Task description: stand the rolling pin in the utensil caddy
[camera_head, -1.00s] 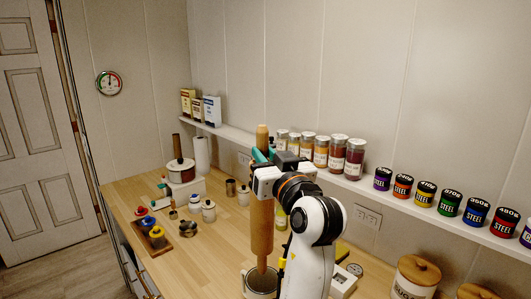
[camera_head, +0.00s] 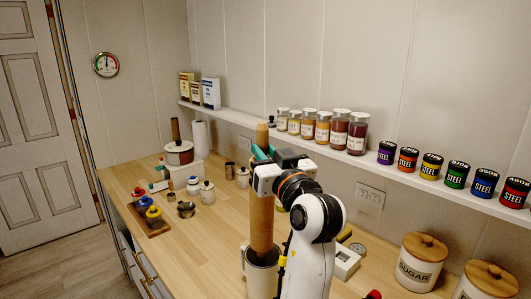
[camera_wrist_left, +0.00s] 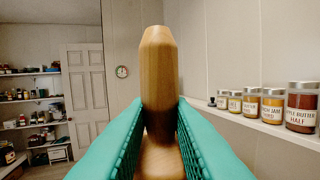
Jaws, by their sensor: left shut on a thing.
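The wooden rolling pin (camera_head: 262,222) stands upright in the head view, and its upper end (camera_wrist_left: 160,75) fills the middle of the left wrist view. My left gripper (camera_head: 262,157) is shut on the pin near its top, with teal fingers on both sides. The utensil caddy (camera_head: 262,279), a grey cup with a handle on its left, is directly below on the counter. The pin's lower end is inside the caddy's mouth and hidden by its wall. I cannot tell whether it touches the bottom. My right gripper is not in view.
A white scale-like box (camera_head: 346,262) stands just right of my arm, and a sugar canister (camera_head: 419,262) farther right. Spice jars (camera_head: 322,129) and steel tins (camera_head: 432,166) line the wall shelf. Small pots and a wooden tray (camera_head: 152,222) are at left.

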